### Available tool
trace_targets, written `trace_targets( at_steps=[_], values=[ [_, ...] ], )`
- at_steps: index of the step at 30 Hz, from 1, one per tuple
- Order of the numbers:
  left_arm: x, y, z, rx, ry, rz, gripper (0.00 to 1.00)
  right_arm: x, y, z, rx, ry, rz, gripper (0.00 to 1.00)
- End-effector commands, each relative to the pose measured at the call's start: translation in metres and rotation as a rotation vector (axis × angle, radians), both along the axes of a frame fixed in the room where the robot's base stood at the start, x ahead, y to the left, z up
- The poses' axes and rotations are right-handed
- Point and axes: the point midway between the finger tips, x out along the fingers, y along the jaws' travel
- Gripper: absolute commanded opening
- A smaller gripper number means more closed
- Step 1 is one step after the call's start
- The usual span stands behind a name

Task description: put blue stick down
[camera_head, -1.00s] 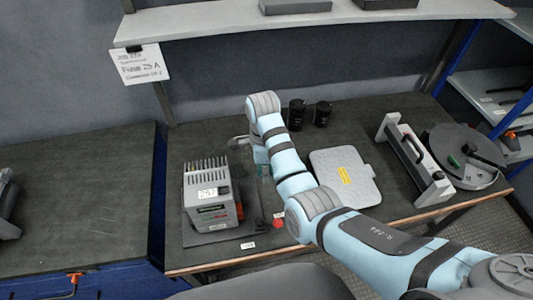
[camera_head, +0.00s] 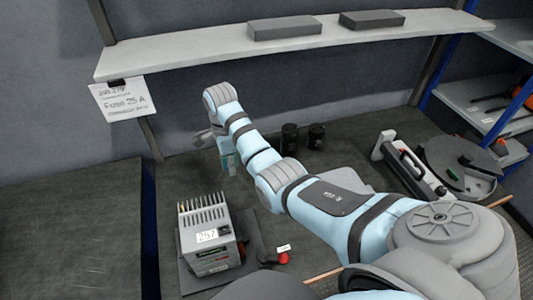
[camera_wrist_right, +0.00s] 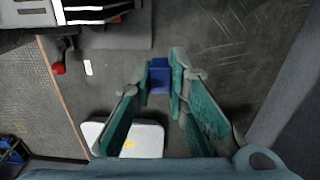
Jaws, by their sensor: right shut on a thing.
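The blue stick (camera_wrist_right: 158,76) shows in the right wrist view as a short dark blue block between the fingertips. My right gripper (camera_wrist_right: 160,84) is shut on it, with one teal finger on each side. In the head view my right gripper (camera_head: 226,156) is over the back left part of the workbench, behind the grey device, and mostly covered by my own wrist. I cannot make out the stick there. Whether the stick touches the bench is unclear. My left gripper is not in view.
The grey finned device (camera_head: 208,238) stands front left on the bench (camera_head: 180,176), with a red knob (camera_head: 283,258) beside it. Two black cylinders (camera_head: 290,137) stand behind my arm. A black-handled frame (camera_head: 412,168) and a round dark tray (camera_head: 462,165) are at right. A shelf (camera_head: 190,62) runs above.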

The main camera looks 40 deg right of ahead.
Motion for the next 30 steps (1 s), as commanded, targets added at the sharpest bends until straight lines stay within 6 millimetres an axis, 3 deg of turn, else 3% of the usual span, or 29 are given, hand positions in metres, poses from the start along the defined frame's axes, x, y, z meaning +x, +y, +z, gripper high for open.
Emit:
trace_targets(
  at_steps=[1,3,6,9,11,14,16,21,30],
  values=[
    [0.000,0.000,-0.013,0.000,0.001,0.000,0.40,-0.002,-0.029,-0.007,-0.005,-0.004,-0.016,0.00],
    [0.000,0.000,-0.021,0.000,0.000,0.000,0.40,-0.008,-0.065,-0.005,-0.005,-0.006,-0.025,0.00],
    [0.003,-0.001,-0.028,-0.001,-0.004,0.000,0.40,-0.017,-0.102,0.000,-0.006,-0.010,-0.031,0.00],
    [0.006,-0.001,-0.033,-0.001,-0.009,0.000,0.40,-0.022,-0.121,0.003,-0.006,-0.015,-0.032,0.00],
    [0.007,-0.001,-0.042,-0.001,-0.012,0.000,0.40,-0.024,-0.126,-0.004,-0.005,-0.014,-0.031,0.00],
    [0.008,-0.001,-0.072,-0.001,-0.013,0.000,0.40,-0.024,-0.126,-0.035,-0.005,-0.014,-0.030,0.00],
    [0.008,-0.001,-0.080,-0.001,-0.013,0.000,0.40,-0.025,-0.126,-0.060,-0.004,-0.009,-0.031,0.00],
    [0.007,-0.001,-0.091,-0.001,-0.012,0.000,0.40,-0.025,-0.126,-0.119,-0.005,-0.010,-0.032,0.00],
    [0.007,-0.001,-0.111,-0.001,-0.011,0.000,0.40,-0.025,-0.126,-0.177,-0.005,-0.011,-0.032,0.00]
  ],
)
